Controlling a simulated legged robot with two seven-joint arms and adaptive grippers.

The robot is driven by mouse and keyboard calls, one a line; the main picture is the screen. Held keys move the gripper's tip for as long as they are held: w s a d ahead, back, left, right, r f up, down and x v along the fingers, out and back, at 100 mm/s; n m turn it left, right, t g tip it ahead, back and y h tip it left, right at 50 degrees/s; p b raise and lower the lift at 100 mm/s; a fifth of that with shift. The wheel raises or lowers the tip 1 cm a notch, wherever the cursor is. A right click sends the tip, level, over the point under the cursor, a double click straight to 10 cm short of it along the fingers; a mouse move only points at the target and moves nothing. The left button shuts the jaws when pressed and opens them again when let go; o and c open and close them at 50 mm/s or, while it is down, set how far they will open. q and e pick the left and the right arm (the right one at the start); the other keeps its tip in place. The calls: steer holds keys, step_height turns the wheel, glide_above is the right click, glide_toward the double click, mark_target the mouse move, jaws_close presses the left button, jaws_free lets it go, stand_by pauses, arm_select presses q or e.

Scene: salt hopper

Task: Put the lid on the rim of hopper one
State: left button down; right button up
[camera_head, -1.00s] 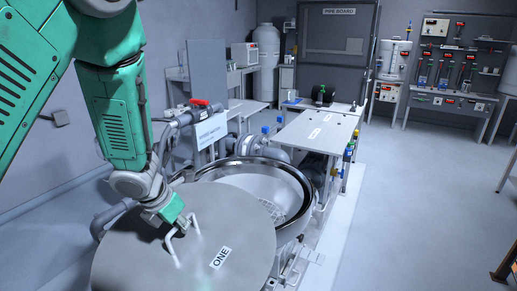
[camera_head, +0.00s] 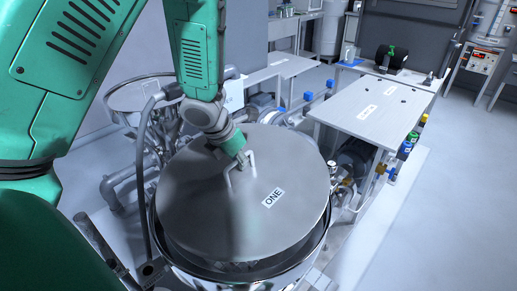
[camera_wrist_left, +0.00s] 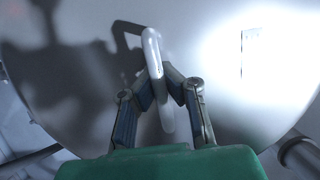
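The lid (camera_head: 215,205) is a round grey metal plate with a label reading ONE and a bent bar handle (camera_head: 229,178). My left gripper (camera_head: 241,160) is shut on that handle; the wrist view shows both fingers (camera_wrist_left: 164,80) closing on the handle (camera_wrist_left: 152,48) from either side. The lid hangs over hopper one (camera_head: 322,243), a shiny round vessel. The hopper's rim shows at the front and right, with a dark gap below the lid's front edge. The lid hides the back of the rim, so contact there cannot be told. My right gripper is not in view.
A second round vessel (camera_head: 140,95) with pipes stands behind at the left. Pipes and valves (camera_head: 345,190) sit close to the hopper's right side. Open floor lies at the far right.

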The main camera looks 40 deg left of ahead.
mark_target(240, 176)
arm_select(q)
steer(key=shift+w, duration=0.15)
steer(key=shift+a+f, duration=0.1)
steer(key=shift+a, duration=0.05)
steer(key=shift+a+f+b, duration=0.1)
steer(key=shift+f+b, duration=0.4)
steer(key=shift+b, duration=0.15)
steer(key=f+b, duration=0.4)
steer(key=shift+d+f, duration=0.15)
steer(key=shift+d, duration=0.05)
steer(key=shift+f+b, duration=0.45)
steer(key=shift+f, duration=0.05)
steer(key=shift+a+f, duration=0.1)
steer(key=c, duration=1.6)
jaws_free()
steer(key=shift+c, duration=0.2)
